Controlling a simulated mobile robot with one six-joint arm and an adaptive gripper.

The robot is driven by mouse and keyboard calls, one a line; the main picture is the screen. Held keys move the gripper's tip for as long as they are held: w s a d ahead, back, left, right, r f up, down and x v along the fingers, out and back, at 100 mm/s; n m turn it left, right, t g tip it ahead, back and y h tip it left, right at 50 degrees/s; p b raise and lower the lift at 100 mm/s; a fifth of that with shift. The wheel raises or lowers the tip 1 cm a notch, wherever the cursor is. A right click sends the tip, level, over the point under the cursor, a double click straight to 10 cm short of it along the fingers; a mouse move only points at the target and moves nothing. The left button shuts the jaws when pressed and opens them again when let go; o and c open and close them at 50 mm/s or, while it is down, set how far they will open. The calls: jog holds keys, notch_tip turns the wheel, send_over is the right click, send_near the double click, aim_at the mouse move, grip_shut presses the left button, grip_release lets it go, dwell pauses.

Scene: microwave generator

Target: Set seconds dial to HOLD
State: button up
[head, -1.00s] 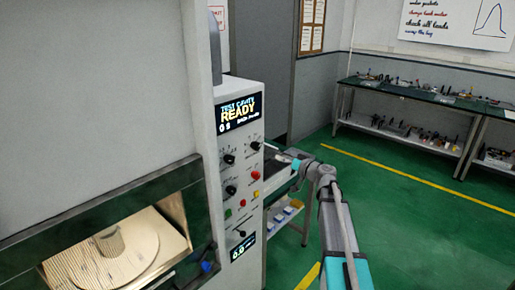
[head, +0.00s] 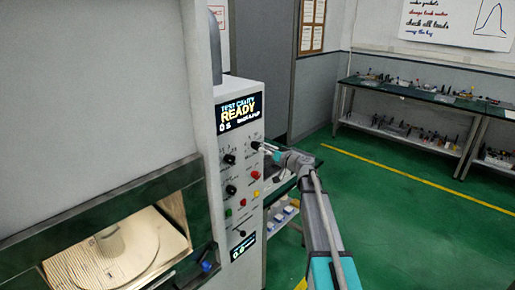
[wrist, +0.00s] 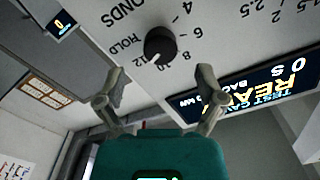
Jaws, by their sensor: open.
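The seconds dial (wrist: 160,45) is a round black knob on a pale panel, with part of the word SECONDS, HOLD and several numbers printed around it.
The display (head: 240,112) above the dial reads READY and 0 s. Other black knobs (head: 231,190), a red button (head: 255,194) and a green button (head: 229,213) are on the same panel. An open cavity (head: 120,245) is at left. Green floor is free at right.

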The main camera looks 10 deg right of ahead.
aim_at(258, 147)
jog(key=shift+x, duration=2.55)
jog(key=shift+c, duration=0.2)
jog(key=c, duration=1.1)
jog(key=shift+m, duration=0.3)
jog(key=m, duration=0.8)
jog(key=shift+m, duration=0.3)
